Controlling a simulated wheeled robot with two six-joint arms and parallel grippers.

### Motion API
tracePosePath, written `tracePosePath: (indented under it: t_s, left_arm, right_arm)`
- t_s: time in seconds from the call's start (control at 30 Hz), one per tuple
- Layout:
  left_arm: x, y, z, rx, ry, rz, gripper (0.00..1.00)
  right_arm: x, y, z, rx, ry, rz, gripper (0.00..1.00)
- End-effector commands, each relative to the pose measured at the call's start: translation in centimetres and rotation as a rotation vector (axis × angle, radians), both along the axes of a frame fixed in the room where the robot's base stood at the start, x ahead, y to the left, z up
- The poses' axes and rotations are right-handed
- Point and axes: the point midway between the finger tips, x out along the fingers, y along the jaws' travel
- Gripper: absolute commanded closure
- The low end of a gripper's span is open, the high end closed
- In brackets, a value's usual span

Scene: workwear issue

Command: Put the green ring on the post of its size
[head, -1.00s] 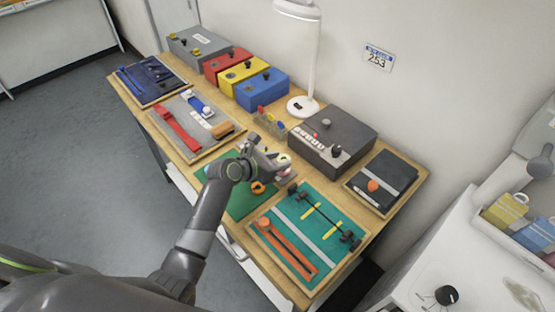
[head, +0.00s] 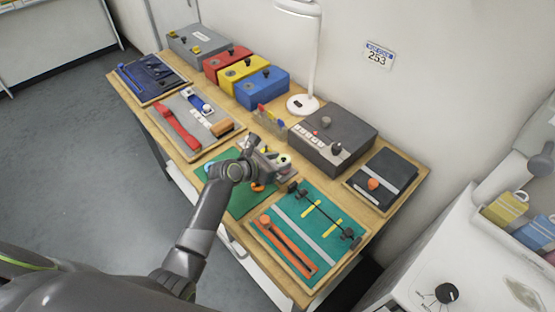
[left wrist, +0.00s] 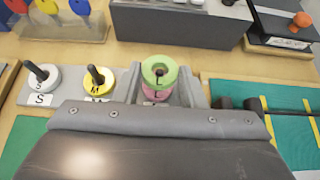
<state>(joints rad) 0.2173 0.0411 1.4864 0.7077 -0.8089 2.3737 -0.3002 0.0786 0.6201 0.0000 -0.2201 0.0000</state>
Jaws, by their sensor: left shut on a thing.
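My left gripper (head: 279,162) is shut on the green ring (left wrist: 159,70), which is marked L. In the left wrist view the ring sits between the two grey fingers, above or on a pink ring (left wrist: 154,93) at the L place of the post board (left wrist: 68,99). I cannot tell whether the L post passes through the green ring. To the left, a white ring (left wrist: 47,78) is around the S post (left wrist: 36,70), and a yellow ring (left wrist: 99,83) is around the M post (left wrist: 95,75). My right gripper is not in view.
An orange ring (head: 257,188) lies on the green mat (head: 240,204), partly behind my gripper. A dark grey box (head: 336,134) and a holder with coloured tags (left wrist: 62,27) stand behind. A teal tool board (head: 304,262) lies to the right.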

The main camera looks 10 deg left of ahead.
Motion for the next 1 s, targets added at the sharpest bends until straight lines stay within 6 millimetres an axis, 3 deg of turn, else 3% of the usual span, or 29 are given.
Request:
tracePosePath:
  t_s: [0.3,0.33,0.5,0.67,0.83,1.0]
  left_arm:
    - [0.0,-0.01,-0.08,0.0,0.0,0.0,0.84]
    - [0.0,-0.01,-0.08,0.0,0.0,0.0,0.59]
    - [0.0,-0.01,-0.07,0.0,0.0,0.0,0.38]
    - [-0.01,-0.01,-0.07,0.0,0.0,0.0,0.38]
    - [0.0,0.0,-0.07,0.0,0.0,0.0,0.2]
    - [0.0,0.0,-0.07,0.0,0.0,0.0,0.2]
  right_arm:
    - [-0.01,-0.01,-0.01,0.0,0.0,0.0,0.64]
    - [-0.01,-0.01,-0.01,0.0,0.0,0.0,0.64]
    - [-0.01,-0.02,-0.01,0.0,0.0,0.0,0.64]
    - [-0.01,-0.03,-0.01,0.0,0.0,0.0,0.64]
    - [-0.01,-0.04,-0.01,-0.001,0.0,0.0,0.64]
    - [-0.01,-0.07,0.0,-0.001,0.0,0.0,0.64]
